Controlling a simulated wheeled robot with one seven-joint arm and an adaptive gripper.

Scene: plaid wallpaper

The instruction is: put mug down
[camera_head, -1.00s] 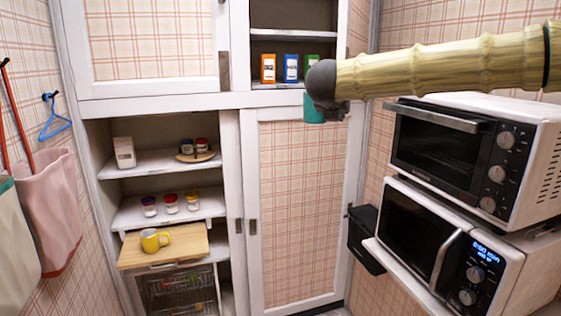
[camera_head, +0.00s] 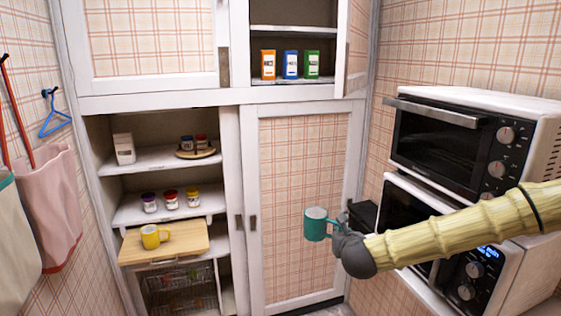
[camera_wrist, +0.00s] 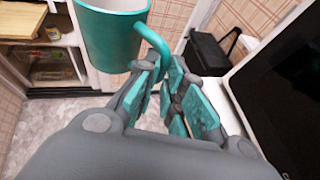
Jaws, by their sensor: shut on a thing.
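A teal mug (camera_head: 316,224) with a white inside hangs upright in the air in front of the lower cupboard door. My gripper (camera_head: 346,232) is at its right side, shut on the mug's handle. In the wrist view the mug (camera_wrist: 110,38) is at the top, and its handle runs down to the fingers of my gripper (camera_wrist: 175,88). A yellow mug (camera_head: 151,237) stands on a pull-out wooden board (camera_head: 190,240) at the left.
Jars (camera_head: 171,201) and a white carton (camera_head: 124,148) stand on the shelves above the board. The board's right part is bare. A microwave (camera_head: 400,215) and a toaster oven (camera_head: 440,140) are stacked at the right, near my arm. A black box (camera_head: 362,214) is behind my gripper.

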